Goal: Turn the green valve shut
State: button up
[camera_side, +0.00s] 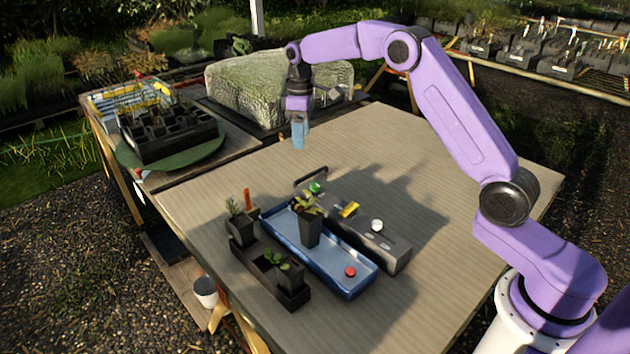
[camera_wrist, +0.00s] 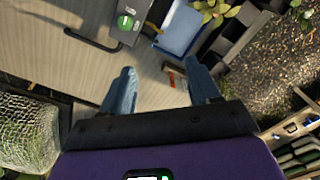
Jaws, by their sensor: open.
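The green valve (camera_side: 315,188) is a small round knob at the far left end of a dark grey box on the table. It also shows in the wrist view (camera_wrist: 125,22), near the top and beyond my fingers. The box (camera_side: 385,251) also carries a yellow handle (camera_side: 349,209) and a white knob (camera_side: 377,225). My gripper (camera_side: 299,132) hangs above the table, behind and above the valve, apart from it. In the wrist view its two blue fingers (camera_wrist: 163,90) are spread, with nothing between them.
A blue tray (camera_side: 335,277) beside the box holds a potted plant (camera_side: 310,224) and a red knob (camera_side: 350,271). A black planter (camera_side: 266,275) stands in front. A netted bale (camera_side: 250,85) lies behind my gripper. The table's right side is clear.

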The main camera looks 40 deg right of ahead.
send_over(315, 184)
notch_tip(315, 184, down, 3)
jog(key=shift+m, duration=0.4)
notch_tip(315, 184, down, 17)
jog(key=shift+f, duration=0.15)
jog(key=c, duration=1)
